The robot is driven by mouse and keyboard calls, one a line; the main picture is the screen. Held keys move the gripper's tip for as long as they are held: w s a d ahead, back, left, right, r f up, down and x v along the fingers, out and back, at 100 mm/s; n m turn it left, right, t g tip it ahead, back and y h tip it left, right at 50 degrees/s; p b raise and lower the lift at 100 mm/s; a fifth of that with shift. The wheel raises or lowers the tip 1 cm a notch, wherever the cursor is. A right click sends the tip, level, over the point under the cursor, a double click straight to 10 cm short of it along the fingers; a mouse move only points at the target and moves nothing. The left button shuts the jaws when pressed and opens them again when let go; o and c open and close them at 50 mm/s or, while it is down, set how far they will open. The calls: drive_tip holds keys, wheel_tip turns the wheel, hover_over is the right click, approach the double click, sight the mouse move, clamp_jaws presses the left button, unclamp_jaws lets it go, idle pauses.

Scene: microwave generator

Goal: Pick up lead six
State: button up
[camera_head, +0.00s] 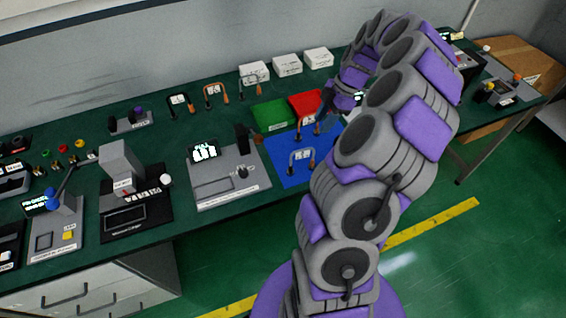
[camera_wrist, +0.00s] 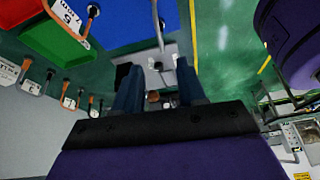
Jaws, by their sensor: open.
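Several short cable leads with white tags are in view; I cannot tell for certain which is lead six. In the head view, one tagged lead (camera_head: 300,158) stands on the blue mat (camera_head: 275,150), and another (camera_head: 305,118) is by the red tray (camera_head: 303,101). More leads (camera_head: 212,92) stand at the back of the bench. In the wrist view, a tagged lead (camera_wrist: 70,17) is at the upper left, its number hard to read. My gripper (camera_wrist: 158,88) is open and empty, with two dark fingers apart. In the head view, my arm partly hides it near the red tray.
A green tray (camera_head: 270,115) sits beside the red one. White boxes (camera_head: 288,65) line the back wall. Panel devices (camera_head: 225,172) stand on the green bench to the left. My arm covers part of the bench at right.

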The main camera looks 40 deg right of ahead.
sight(307, 148)
drive_tip(key=x, duration=0.4)
drive_tip(key=b+x, duration=0.1)
drive_tip(key=x, duration=0.6)
drive_tip(key=shift+d+f+b, duration=0.15)
drive_tip(key=shift+f+b, duration=0.2)
drive_tip(key=shift+f, duration=0.15)
drive_tip(key=shift+b+x, duration=0.55)
drive_tip(key=shift+x, duration=1.85)
drive_tip(key=shift+w+f, duration=0.15)
drive_tip(key=shift+f, duration=0.3)
drive_tip(key=shift+r, duration=0.1)
clamp_jaws()
